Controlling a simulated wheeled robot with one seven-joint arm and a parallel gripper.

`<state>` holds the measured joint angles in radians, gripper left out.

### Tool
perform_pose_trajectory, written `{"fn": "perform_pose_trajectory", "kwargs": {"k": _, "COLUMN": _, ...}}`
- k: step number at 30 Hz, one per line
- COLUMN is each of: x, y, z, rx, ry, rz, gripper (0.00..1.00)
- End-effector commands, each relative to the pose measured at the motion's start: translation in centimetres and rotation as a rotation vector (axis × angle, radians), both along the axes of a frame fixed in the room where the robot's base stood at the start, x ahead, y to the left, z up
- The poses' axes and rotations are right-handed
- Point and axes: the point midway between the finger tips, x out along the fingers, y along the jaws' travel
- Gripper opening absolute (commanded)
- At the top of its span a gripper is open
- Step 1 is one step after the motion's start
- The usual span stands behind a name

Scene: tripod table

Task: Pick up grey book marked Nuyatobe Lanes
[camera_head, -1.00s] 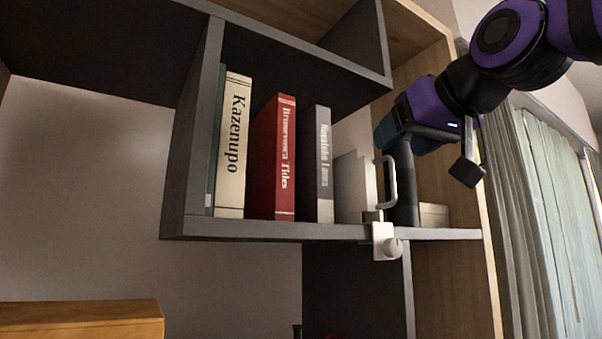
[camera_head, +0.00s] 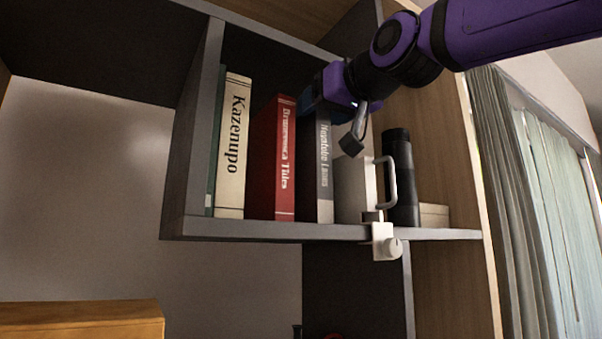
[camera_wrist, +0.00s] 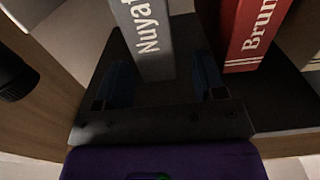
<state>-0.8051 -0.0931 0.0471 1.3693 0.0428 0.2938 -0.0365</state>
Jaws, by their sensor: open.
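The grey book marked Nuyatobe Lanes (camera_head: 325,170) stands upright on the shelf, just right of the red book. In the wrist view its spine (camera_wrist: 147,35) shows the letters "Nuya", and its end lies roughly between the two blue fingers. My gripper (camera_head: 335,118) is open and empty, at the upper part of the grey book in the head view. The gripper also fills the lower middle of the wrist view (camera_wrist: 162,85). The arm hides the grey book's top in the head view. I cannot tell whether the fingers touch the book.
A red book (camera_head: 284,160) and a cream Kazenupo book (camera_head: 234,145) stand to the left. A white box-like object (camera_head: 355,185), a clamp with a handle (camera_head: 384,240) and a black cylinder (camera_head: 402,175) are to the right. The shelf's side panel (camera_head: 200,130) bounds the left.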

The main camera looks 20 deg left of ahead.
Motion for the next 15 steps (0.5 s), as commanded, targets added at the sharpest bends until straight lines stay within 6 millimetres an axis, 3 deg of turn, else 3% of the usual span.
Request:
{"fn": "perform_pose_trajectory", "kwargs": {"k": 6, "x": 2.0, "y": 2.3, "z": -0.3, "rx": -0.002, "ry": 0.001, "rz": 0.001, "gripper": 0.64}}
{"fn": "perform_pose_trajectory", "kwargs": {"k": 15, "x": 2.5, "y": 2.8, "z": -0.2, "rx": 0.000, "ry": 0.000, "rz": 0.000, "gripper": 0.64}}
